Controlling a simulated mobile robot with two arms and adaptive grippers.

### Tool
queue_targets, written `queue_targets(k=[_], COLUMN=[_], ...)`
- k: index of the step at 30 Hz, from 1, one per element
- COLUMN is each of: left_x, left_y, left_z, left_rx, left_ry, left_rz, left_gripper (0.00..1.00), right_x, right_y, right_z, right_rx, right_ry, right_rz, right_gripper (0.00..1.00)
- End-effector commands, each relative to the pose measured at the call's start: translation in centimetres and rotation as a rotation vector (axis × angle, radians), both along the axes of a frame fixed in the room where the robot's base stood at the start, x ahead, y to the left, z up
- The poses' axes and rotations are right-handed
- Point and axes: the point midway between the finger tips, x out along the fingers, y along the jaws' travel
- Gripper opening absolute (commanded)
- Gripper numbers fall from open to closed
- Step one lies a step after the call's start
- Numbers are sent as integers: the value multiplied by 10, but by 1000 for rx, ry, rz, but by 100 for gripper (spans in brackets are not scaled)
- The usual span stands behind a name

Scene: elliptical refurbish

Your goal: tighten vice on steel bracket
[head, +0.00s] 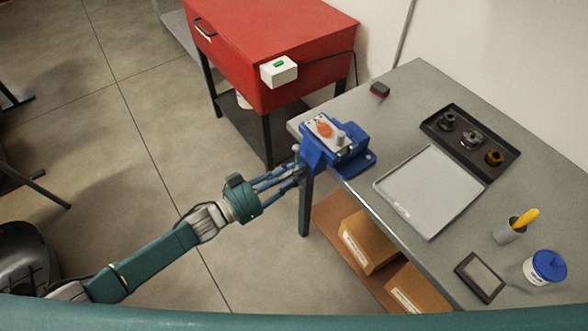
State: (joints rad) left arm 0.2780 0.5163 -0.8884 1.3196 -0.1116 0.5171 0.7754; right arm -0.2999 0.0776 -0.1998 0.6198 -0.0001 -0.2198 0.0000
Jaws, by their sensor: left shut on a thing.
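The blue vice (352,158) is mounted at the near left corner of the grey workbench. A light metal plate-like piece, which looks like the steel bracket (338,136), sits at the top of its jaws, with an orange-red patch on it. My left gripper (298,170) reaches in from the left and its fingers are closed at the vice's front, around the vice handle (296,150). The fingers cover most of the handle. How tightly the jaws press on the bracket cannot be seen. My right gripper is out of the picture.
Cardboard boxes (367,240) stand below. A red cabinet (270,40) stands behind.

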Motion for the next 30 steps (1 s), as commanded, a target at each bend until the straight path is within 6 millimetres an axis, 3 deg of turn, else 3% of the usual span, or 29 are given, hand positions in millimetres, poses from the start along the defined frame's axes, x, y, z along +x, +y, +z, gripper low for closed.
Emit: queue_targets(k=[15,30], left_x=[1,1], left_y=[2,3], left_z=[0,-1], left_rx=[-205,-244], left_ry=[283,342], left_rz=[4,5], left_gripper=[0,0], right_x=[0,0], right_y=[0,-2], right_z=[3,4], right_rx=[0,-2], right_ry=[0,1], right_rz=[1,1], right_gripper=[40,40])
